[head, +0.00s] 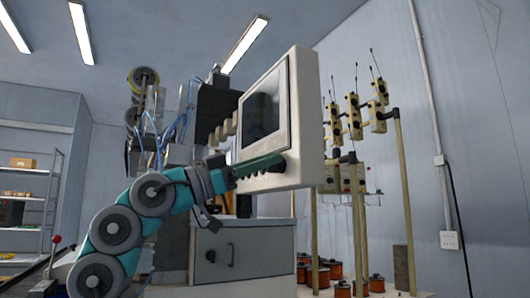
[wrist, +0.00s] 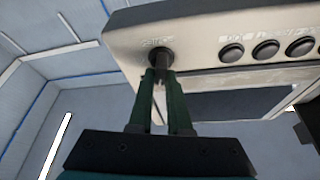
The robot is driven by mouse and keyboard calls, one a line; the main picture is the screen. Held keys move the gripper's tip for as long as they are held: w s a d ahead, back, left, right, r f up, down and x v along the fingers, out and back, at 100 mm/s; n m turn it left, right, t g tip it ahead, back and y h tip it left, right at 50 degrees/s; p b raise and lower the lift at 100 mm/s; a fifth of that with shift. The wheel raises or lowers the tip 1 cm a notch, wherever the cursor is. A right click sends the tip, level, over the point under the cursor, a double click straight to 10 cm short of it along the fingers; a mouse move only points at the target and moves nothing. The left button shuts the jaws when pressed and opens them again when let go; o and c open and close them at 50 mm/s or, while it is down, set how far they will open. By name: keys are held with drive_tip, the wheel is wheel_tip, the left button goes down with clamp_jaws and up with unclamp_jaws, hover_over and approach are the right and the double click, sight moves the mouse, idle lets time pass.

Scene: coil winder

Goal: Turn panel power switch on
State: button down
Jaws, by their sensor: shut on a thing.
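The control panel (head: 306,122) is a pale box with a dark screen (head: 263,106), seen at the middle of the head view. In the wrist view its pale face (wrist: 197,38) appears turned over, with a round black switch knob (wrist: 160,56) under a small blurred label. My gripper (wrist: 164,76) has its green fingers on either side of the knob's grip and is shut on it. In the head view my gripper (head: 277,161) reaches the panel's lower front, and its fingers hide most of the knob. The knob's exact setting is not clear.
Several round black buttons (wrist: 265,49) sit in a row to the right of the knob in the wrist view. A grey cabinet (head: 243,254) stands below the panel. Wire tensioners on posts (head: 402,205) and copper spools (head: 376,284) stand to the right.

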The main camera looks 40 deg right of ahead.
drive_tip(key=m+g+y, duration=0.1)
drive_tip(key=m, duration=0.2)
drive_tip(key=m+g+y, duration=0.1)
drive_tip(key=m, duration=0.3)
drive_tip(key=shift+s+f+g, duration=0.15)
drive_tip(key=shift+f+g, duration=0.05)
drive_tip(key=shift+g, duration=0.1)
drive_tip(key=shift+s+d+f+m+g+y, duration=0.1)
drive_tip(key=shift+m+g+y, duration=0.1)
drive_tip(key=shift+m+y, duration=0.4)
drive_tip(key=shift+f+m+g+y, duration=0.1)
drive_tip(key=shift+m+g+y, duration=0.1)
drive_tip(key=shift+m, duration=0.7)
drive_tip(key=c, duration=0.9)
unclamp_jaws()
drive_tip(key=shift+r, duration=0.15)
drive_tip(key=shift+o, duration=0.2)
drive_tip(key=shift+p, duration=0.3)
